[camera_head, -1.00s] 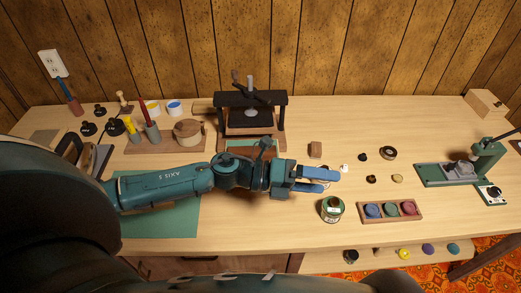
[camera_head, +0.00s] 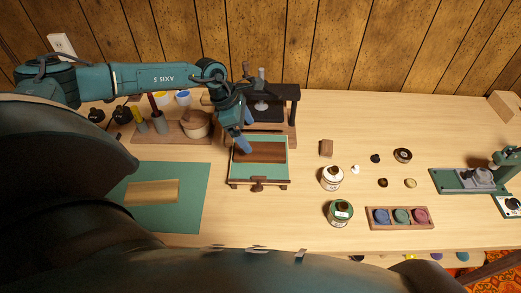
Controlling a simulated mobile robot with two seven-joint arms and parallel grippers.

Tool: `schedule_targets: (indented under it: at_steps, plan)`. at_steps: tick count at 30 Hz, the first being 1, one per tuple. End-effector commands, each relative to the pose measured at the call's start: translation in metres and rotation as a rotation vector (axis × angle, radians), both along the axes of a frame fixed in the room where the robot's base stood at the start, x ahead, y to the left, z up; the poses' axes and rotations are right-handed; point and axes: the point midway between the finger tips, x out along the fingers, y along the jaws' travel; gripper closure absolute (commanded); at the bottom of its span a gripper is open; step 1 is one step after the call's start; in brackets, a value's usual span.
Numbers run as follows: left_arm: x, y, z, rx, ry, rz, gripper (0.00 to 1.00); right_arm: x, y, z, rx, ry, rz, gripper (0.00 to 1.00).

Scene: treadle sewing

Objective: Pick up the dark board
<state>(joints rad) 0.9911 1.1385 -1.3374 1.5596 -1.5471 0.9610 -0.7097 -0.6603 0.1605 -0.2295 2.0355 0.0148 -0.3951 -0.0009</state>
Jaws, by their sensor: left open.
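The dark board (camera_head: 264,152), a brown rectangle, lies flat on the green bed (camera_head: 262,172) in front of the black press (camera_head: 277,106). My left gripper (camera_head: 245,132) points down at the board's left end, with its blue fingers open. The near fingertip overlaps the board's left end in the picture; I cannot tell whether it touches. The arm comes in from the upper left, hiding part of the press. My right gripper is out of view.
A light board (camera_head: 152,192) lies on a green mat (camera_head: 190,205) at left. A white-labelled jar (camera_head: 331,179) and a green jar (camera_head: 339,213) stand right of the bed. A tray of coloured pots (camera_head: 399,217) is at front right.

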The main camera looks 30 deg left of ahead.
Motion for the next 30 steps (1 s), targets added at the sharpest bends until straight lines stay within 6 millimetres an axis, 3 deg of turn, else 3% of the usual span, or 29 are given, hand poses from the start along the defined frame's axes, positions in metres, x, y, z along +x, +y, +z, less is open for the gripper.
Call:
schedule_targets:
  at_steps: [8, 18, 26, 30]
  plan:
    - [0.004, -0.009, -0.021, -0.001, 0.000, 0.000, 0.11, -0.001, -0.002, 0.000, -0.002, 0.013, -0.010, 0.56]
    - [0.010, -0.026, -0.061, -0.001, 0.000, 0.001, 0.11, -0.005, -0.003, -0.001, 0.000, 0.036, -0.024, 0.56]
    - [0.010, -0.026, -0.063, -0.001, -0.002, 0.001, 0.11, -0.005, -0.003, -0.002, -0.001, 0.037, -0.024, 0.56]
    - [0.010, -0.026, -0.063, -0.001, -0.002, 0.001, 0.22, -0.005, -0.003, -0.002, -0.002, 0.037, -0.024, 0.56]
